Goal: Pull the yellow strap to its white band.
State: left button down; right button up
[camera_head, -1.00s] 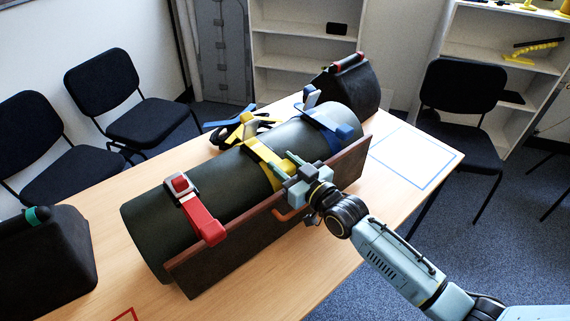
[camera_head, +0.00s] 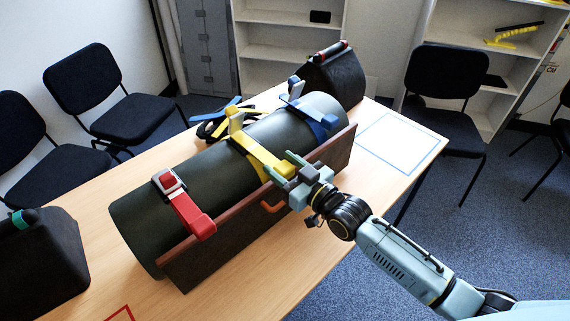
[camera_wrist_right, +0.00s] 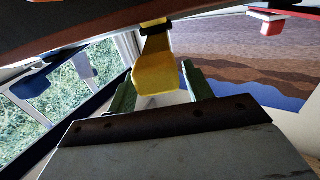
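The yellow strap (camera_head: 261,157) lies over a dark green roll (camera_head: 215,165), from a yellow buckle (camera_head: 236,122) down its near side. My right gripper (camera_head: 302,184) is at the strap's lower end, by the top edge of a brown board. A dark collar (camera_wrist_right: 155,26) crosses the strap above the tab. I cannot make out a white band. My left gripper is out of view.
The brown board (camera_head: 225,245) runs along the roll's near side and carries an orange hook (camera_head: 272,207). A red strap (camera_head: 188,211) and a blue strap (camera_head: 318,115) flank the yellow one.

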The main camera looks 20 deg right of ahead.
jog(key=shift+o, duration=0.7)
jog(key=v, duration=1.3)
jog(key=shift+s, duration=0.2)
jog(key=shift+d, duration=0.1)
